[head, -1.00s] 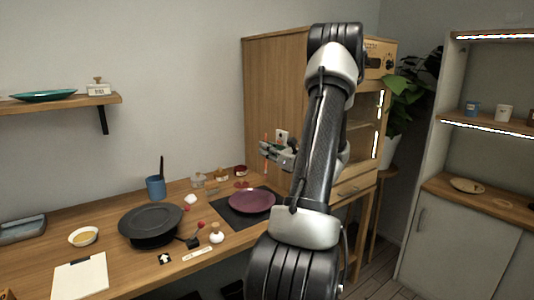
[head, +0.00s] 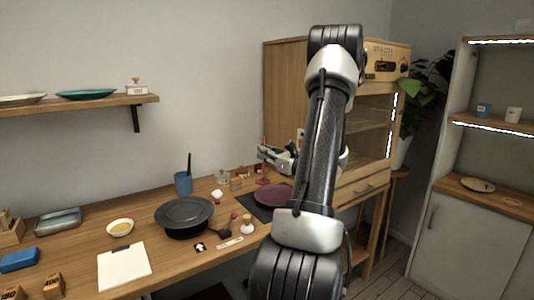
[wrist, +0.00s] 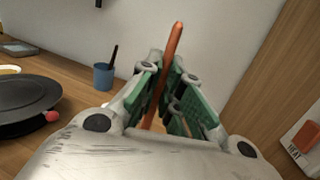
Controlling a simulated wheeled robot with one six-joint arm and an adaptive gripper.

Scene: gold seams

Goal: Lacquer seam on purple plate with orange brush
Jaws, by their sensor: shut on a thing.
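The purple plate (head: 270,195) lies flat on a dark mat (head: 262,213) on the wooden bench. My arm hides part of its right side. My gripper (head: 275,155) is above and behind the plate, clear of it. In the wrist view, my gripper (wrist: 172,95) has its green-padded fingers shut on the orange brush (wrist: 169,60). The brush's slim orange handle stands up between the fingers, slightly tilted. Its bristle end cannot be made out, and the plate's seam is too small to see.
A black round plate-like stand (head: 184,213) sits left of the mat. A blue cup (head: 183,184) holds a dark stick behind it. A bowl of yellow powder (head: 120,228) and a white pad (head: 124,266) are farther left. A wooden cabinet (head: 283,95) stands behind my gripper.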

